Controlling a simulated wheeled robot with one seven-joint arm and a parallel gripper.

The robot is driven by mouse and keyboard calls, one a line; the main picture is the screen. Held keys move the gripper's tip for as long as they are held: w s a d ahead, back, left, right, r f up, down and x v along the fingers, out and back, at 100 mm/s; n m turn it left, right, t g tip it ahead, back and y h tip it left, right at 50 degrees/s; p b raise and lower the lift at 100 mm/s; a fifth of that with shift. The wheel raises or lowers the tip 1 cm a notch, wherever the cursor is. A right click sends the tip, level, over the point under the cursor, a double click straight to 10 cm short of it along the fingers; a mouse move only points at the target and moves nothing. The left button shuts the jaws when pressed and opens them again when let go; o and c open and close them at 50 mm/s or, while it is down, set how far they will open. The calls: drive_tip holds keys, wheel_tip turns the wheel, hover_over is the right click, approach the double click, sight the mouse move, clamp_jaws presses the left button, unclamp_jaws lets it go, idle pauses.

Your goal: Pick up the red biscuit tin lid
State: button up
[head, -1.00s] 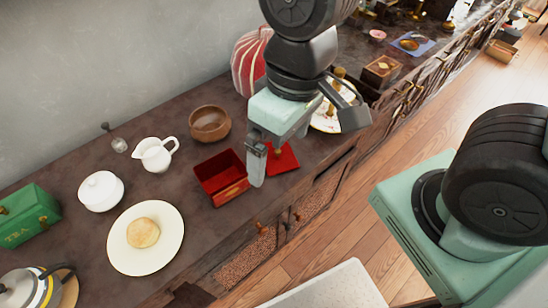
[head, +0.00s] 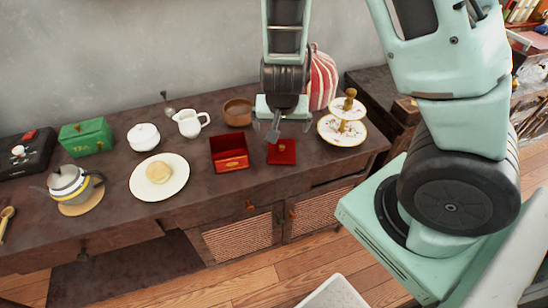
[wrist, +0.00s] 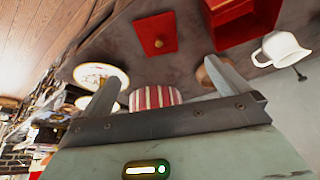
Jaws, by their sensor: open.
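The red biscuit tin lid (head: 287,146) is a flat red square with a small knob, lying on the dark wooden sideboard. It also shows in the wrist view (wrist: 147,28), knob facing up. The open red tin (head: 230,163) stands just left of it in the head view, apart from it; the tin shows at the top of the wrist view (wrist: 245,25). My gripper (head: 282,126) is open and empty, above and slightly behind the lid. In the wrist view the spread fingers (wrist: 162,68) have nothing between them, and the lid lies beyond their tips.
A two-tiered cake stand (head: 342,133) stands right of the lid. A striped red-and-white tea cosy (head: 322,78) and a wooden bowl (head: 238,112) stand behind. A white jug (head: 190,123) and a plate with a biscuit (head: 143,178) are left. Bare sideboard lies in front of the lid.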

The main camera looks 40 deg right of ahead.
drive_tip(key=b, duration=0.3)
hover_over(282, 149)
drive_tip(key=s+a, duration=0.2)
drive_tip(key=f, duration=1)
drive_tip(key=shift+w+f, duration=0.2)
drive_tip(key=shift+f, duration=0.2)
drive_tip(key=shift+d+p+x, duration=0.15)
drive_tip(key=shift+x, duration=1.25)
drive_tip(key=shift+d+p+x, duration=0.15)
drive_tip(key=shift+d+x, duration=0.05)
drive_tip(key=shift+x, duration=1.2)
drive_tip(key=shift+c, duration=0.3)
drive_tip(key=shift+s, duration=0.1)
drive_tip(key=c, duration=0.8)
